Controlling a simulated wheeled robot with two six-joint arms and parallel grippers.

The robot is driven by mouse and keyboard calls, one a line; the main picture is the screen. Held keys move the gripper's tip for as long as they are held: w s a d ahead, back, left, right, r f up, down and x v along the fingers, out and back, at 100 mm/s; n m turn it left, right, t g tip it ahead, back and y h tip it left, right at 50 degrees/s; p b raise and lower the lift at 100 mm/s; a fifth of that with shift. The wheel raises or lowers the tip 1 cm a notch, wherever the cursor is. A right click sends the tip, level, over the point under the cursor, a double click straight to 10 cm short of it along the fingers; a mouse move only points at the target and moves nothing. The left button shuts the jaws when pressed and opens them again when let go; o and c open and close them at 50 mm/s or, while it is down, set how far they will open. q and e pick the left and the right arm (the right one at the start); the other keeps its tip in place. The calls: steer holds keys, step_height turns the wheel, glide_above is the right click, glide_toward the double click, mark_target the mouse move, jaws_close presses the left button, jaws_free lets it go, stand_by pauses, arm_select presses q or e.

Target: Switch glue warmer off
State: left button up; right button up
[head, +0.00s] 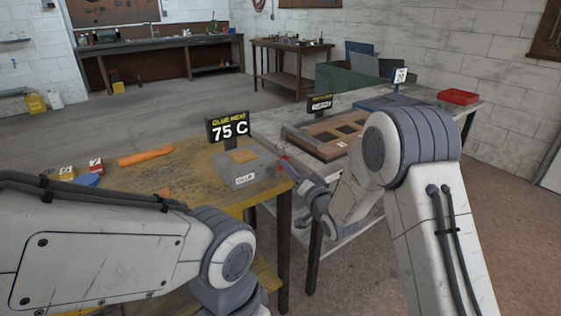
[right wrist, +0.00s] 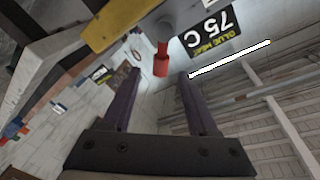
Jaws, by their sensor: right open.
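The glue warmer (head: 243,178) is a grey box with a "GLUE" label near the right edge of the yellow worktable. Its black display (head: 229,128) reads "GLUE HEAT 75 C"; the display also shows upside down in the right wrist view (right wrist: 212,32). A red switch-like knob (right wrist: 161,60) stands out from a grey surface in the right wrist view. My right gripper (right wrist: 162,74) is open, with the knob showing between its fingertips; I cannot tell whether they touch. In the head view it is small, at the warmer's right side (head: 287,166). My left gripper is out of the picture.
An orange roll (head: 146,156) and a blue round thing (head: 87,180) lie on the yellow worktable (head: 190,180). To the right, another bench holds a wooden frame (head: 325,135) and a red tray (head: 458,97). My right forearm hides part of that bench.

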steer(key=x, duration=0.9)
steer(key=shift+p, duration=0.3)
jaws_close()
